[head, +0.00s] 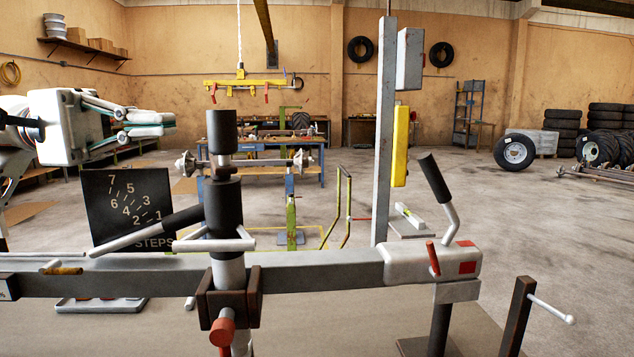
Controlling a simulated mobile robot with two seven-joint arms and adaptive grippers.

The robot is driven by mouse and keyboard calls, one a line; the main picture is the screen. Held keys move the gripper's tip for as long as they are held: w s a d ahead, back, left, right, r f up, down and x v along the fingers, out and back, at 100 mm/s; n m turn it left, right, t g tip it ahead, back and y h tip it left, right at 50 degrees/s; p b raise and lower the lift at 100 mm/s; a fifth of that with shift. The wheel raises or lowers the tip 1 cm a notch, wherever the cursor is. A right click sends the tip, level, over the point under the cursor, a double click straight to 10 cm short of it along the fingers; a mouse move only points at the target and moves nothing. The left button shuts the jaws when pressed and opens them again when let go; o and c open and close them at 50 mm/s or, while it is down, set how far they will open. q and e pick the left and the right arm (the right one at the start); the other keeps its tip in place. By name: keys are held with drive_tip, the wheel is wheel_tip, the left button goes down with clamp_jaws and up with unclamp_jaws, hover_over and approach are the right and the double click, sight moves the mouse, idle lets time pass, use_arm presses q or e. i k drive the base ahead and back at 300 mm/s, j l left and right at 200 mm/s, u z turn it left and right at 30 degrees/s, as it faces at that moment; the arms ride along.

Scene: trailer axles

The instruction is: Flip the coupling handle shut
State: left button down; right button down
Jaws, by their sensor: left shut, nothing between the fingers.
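The coupling (410,263) is a pale grey housing with red patches at the right end of the long grey drawbar (320,273). Its handle (435,180), a bent grey lever with a black grip, stands raised above the housing, the grip leaning up and to the left. A small red lever (433,258) sits on the housing's near side. My left gripper (172,124) is at the upper left, shut and empty, its fingers pointing right. It is well to the left of the handle and apart from it. My right gripper is not in view.
A jockey wheel post (226,205) with a black grip and a crank (165,229) rises from the drawbar between my left gripper and the coupling. A tall grey post (384,140) stands behind the coupling. A brown stand with a bar (522,310) is at the lower right.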

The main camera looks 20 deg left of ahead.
sight(427, 161)
drive_tip(key=k+l, duration=0.8)
drive_tip(key=k, duration=0.05)
